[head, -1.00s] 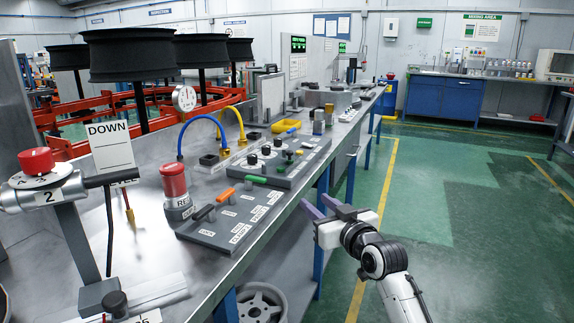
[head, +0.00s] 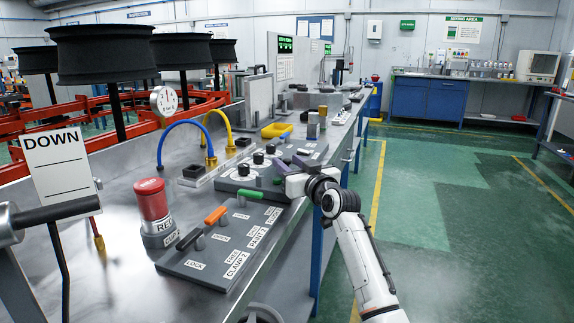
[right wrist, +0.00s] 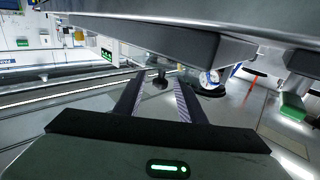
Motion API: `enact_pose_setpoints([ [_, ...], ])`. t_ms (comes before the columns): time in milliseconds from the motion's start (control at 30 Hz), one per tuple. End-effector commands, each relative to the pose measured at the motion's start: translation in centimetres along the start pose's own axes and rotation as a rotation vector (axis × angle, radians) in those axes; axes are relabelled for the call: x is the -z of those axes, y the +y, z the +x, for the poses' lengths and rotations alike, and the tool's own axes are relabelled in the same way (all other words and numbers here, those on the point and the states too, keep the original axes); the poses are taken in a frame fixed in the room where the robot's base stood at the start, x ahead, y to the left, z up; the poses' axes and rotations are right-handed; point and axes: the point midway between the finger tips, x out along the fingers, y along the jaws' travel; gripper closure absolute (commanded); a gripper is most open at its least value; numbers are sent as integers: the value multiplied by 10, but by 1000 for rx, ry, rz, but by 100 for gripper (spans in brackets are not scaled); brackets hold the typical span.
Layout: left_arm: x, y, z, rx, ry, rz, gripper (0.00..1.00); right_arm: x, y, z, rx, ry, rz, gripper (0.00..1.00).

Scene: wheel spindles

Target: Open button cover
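My right gripper (head: 282,163) is at the right edge of the knob panel (head: 240,178), its fingers pointing left toward the black knobs. In the right wrist view the two fingers (right wrist: 159,80) stand apart with nothing gripped, and a dark knob (right wrist: 160,82) shows beyond and between their tips. A red cylinder (head: 152,199) stands upright on a grey labelled base left of the lever panel. I cannot tell for certain which part is the button cover; the gripper hides part of the knob panel. My left gripper is not in view.
Blue (head: 172,133) and yellow hoses arch behind. A DOWN sign (head: 58,168) stands at left. The green floor (head: 440,220) right of the bench is clear.

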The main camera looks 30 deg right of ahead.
Motion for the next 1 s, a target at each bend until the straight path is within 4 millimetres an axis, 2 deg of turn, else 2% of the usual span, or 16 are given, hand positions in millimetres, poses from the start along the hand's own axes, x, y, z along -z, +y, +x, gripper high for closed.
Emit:
enact_pose_setpoints([
  [133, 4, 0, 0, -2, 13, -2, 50, 0, 0, 10, 0, 1, 1, 64],
  [467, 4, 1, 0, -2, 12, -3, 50, 0, 0, 12, 0, 0, 1, 64],
  [600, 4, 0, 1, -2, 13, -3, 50, 0, 0, 12, 0, 0, 1, 87],
  [700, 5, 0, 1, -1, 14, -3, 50, 0, 0, 12, 0, 0, 1, 100],
  [1000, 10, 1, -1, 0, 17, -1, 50, 2, 3, 13, -5, -9, -8, 100],
])
